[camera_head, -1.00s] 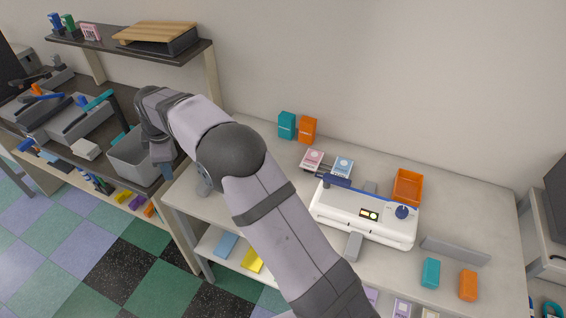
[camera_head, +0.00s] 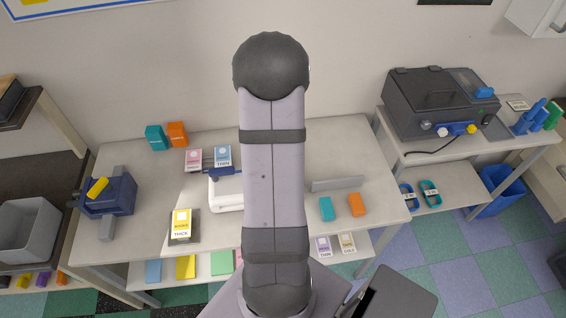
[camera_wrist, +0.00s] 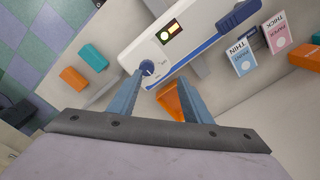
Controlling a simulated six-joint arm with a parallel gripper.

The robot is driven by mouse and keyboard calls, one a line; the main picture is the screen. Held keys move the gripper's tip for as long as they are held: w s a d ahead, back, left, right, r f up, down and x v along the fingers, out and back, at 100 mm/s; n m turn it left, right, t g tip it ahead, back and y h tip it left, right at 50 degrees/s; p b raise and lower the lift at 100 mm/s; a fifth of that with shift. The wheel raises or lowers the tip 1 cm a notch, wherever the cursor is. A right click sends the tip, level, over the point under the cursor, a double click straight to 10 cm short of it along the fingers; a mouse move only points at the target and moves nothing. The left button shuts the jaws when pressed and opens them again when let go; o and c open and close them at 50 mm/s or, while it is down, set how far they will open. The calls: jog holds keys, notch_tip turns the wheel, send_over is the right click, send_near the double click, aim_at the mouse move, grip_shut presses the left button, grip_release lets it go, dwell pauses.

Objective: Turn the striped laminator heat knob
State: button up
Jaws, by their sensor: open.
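The white laminator (camera_wrist: 185,38) shows in the wrist view with a blue lever, a small lit display and a blue knob (camera_wrist: 147,67) near its end. The knob has a pale mark; stripes are too small to make out. My gripper (camera_wrist: 161,76) is open and empty. Its left fingertip appears close beside the knob in the picture; I cannot tell whether they touch. The right fingertip lies to the right of the knob. In the head view my arm hides the knob and most of the laminator, leaving a white end (camera_head: 225,195) in view.
Teal (camera_wrist: 93,57) and orange (camera_wrist: 73,79) blocks lie left of the laminator in the wrist view. THIN (camera_head: 223,156) and THICK (camera_head: 181,225) packs and a grey upright strip (camera_head: 337,184) are on the table.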

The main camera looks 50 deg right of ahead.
jog(key=s+m, duration=0.2)
jog(key=shift+s+d+r, duration=0.1)
jog(key=shift+s+d, duration=0.2)
jog(key=shift+s, duration=0.1)
jog(key=shift+w+f+p, duration=0.1)
jog(key=shift+f+p, duration=1.05)
jog(key=shift+f, duration=2.55)
jog(key=c, duration=1.1)
jog(key=shift+o, duration=0.2)
